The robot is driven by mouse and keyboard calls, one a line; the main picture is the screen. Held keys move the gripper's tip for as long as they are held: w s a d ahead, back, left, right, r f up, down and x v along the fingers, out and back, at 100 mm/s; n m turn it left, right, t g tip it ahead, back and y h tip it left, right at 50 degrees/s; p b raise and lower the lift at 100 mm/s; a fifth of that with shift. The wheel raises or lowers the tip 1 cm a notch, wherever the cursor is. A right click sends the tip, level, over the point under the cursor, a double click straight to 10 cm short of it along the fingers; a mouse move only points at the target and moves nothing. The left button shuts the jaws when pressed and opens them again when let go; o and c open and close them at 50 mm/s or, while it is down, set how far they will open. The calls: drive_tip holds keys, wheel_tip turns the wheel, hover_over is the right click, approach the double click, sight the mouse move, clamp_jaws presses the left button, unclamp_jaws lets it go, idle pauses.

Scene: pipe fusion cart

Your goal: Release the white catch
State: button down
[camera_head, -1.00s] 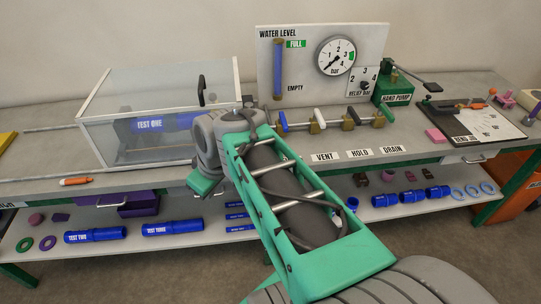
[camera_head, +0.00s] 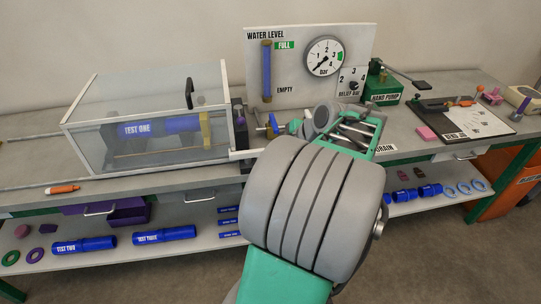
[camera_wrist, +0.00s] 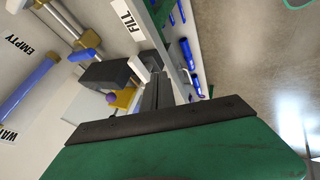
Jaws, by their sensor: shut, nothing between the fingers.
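The clear test chamber (camera_head: 150,150) stands on the bench at left, with the blue TEST ONE pipe (camera_head: 165,127) inside and its lid looking closed. A small white piece (camera_head: 243,155), possibly the white catch, shows at the chamber's right front corner. In the wrist view a small pale piece (camera_wrist: 140,68) lies just beyond my fingertips, beside a dark block (camera_wrist: 105,72); I cannot tell if it is the catch. My gripper (camera_wrist: 158,88) is shut and empty, its narrow dark fingers together near that piece, contact unclear. In the head view my arm hides the fingers.
The gauge panel (camera_head: 365,50) stands behind my arm, with the green hand pump (camera_head: 385,95) at its right. A blue-handled valve (camera_head: 272,124) sits close to my wrist. An orange marker (camera_head: 62,189) lies on the bench's front left. Blue pipes (camera_head: 165,236) lie on the lower shelf.

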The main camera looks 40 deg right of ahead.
sight(248, 157)
drive_tip(key=w+d+f+p, duration=0.2)
drive_tip(key=w+f, duration=0.5)
drive_tip(key=w, duration=0.1)
drive_tip(key=shift+w+p, duration=0.25)
drive_tip(key=shift+p, duration=0.1)
